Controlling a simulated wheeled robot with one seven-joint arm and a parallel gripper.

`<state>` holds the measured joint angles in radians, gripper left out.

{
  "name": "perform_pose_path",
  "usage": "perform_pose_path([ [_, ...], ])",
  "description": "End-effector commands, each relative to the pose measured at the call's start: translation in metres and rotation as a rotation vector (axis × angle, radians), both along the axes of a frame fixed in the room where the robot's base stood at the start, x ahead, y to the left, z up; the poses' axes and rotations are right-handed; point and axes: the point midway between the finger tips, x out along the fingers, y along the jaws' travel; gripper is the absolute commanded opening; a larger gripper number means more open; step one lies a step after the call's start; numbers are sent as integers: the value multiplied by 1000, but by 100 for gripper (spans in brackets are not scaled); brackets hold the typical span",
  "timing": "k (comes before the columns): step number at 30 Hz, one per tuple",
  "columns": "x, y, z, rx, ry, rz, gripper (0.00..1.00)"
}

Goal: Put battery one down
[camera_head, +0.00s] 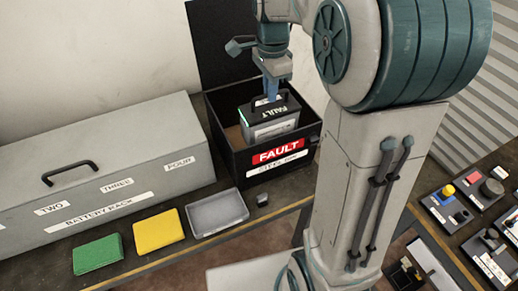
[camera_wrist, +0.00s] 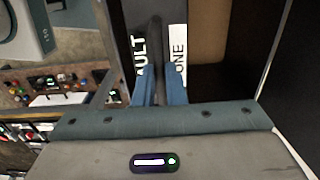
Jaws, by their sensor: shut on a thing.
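Battery one (camera_head: 272,127) is a grey and black block with a black top handle, marked FAULT on top. In the wrist view the battery (camera_wrist: 178,55) shows the label ONE. My gripper (camera_head: 271,95) points down from above, with its blue fingers shut on the handle; the fingers also show in the wrist view (camera_wrist: 160,88). The battery is within the walls of a black open box (camera_head: 225,138) with a red FAULT label on its front. Its lower edge is near or behind the front wall, so I cannot tell whether it touches the floor of the box.
A grey battery rack (camera_head: 130,140) with a closed lid stands left of the box. Green (camera_head: 97,253) and yellow (camera_head: 158,231) pads and a grey tray (camera_head: 217,212) lie in front. Control panels (camera_head: 470,190) stand at the right. The box's dark lid (camera_head: 222,40) stands up behind.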

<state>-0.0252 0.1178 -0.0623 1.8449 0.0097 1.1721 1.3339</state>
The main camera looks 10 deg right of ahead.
Motion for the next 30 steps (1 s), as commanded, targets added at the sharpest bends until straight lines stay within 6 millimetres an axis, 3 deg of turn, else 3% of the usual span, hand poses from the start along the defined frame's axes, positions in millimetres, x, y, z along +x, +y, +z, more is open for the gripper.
perform_pose_path([
  [5,1,0,-14,0,-5,-1,0],
  [15,0,0,-62,0,-5,-1,0],
  [30,1,0,-106,0,-6,0,0],
])
